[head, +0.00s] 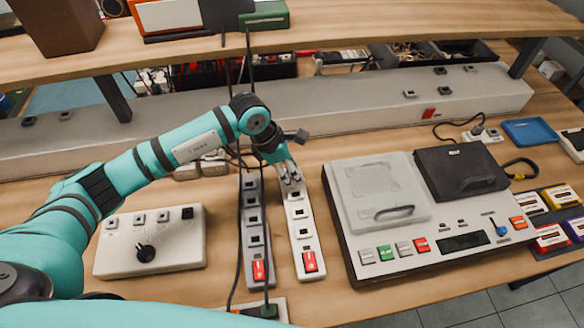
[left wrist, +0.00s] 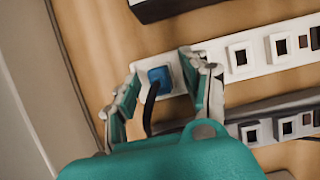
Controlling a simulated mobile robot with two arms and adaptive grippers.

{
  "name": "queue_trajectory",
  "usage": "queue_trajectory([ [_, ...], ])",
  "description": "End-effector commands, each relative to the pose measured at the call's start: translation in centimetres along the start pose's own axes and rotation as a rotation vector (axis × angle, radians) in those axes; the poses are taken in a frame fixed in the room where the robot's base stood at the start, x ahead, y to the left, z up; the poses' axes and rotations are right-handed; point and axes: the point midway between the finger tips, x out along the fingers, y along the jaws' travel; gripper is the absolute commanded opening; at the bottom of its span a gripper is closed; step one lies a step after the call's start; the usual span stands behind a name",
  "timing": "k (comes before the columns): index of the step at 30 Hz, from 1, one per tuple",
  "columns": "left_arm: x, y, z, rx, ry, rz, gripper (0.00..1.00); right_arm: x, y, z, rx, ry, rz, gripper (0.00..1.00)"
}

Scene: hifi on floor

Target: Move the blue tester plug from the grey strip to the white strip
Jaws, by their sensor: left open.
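The blue tester plug (left wrist: 160,77) sits in the end socket of the white strip (left wrist: 268,46) in the left wrist view, with a dark cable running down from it. My left gripper (left wrist: 160,84) is open, its fingers on either side of the plug. In the head view my left gripper (head: 289,178) is over the far end of the white strip (head: 301,226) and hides the plug. The grey strip (head: 254,222) lies beside it on the left; it also shows in the left wrist view (left wrist: 268,122). My right gripper is not in view.
A white box with a black knob (head: 150,241) stands left of the strips. A large device with two lids (head: 440,212) stands close on the right. Dark cables hang along the grey strip. A long grey ledge (head: 340,113) runs behind.

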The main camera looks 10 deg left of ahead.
Motion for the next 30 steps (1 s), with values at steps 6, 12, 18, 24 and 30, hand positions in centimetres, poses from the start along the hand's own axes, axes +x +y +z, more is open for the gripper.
queue_trajectory([
  [6,-3.7,0.2,0.1,0.001,-0.003,0.006,0.47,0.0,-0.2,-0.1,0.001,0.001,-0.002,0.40],
  [12,-8.0,0.2,0.0,0.001,-0.002,0.006,0.47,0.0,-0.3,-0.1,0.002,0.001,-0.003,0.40],
  [18,-10.8,0.1,0.0,0.000,-0.001,0.004,0.47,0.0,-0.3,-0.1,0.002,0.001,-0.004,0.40],
  [24,-12.0,0.0,0.1,0.000,-0.001,0.002,0.47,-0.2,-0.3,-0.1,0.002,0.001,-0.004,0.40],
  [30,-13.1,0.1,0.6,0.000,-0.001,0.003,0.47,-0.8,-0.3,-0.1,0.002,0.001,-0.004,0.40],
])
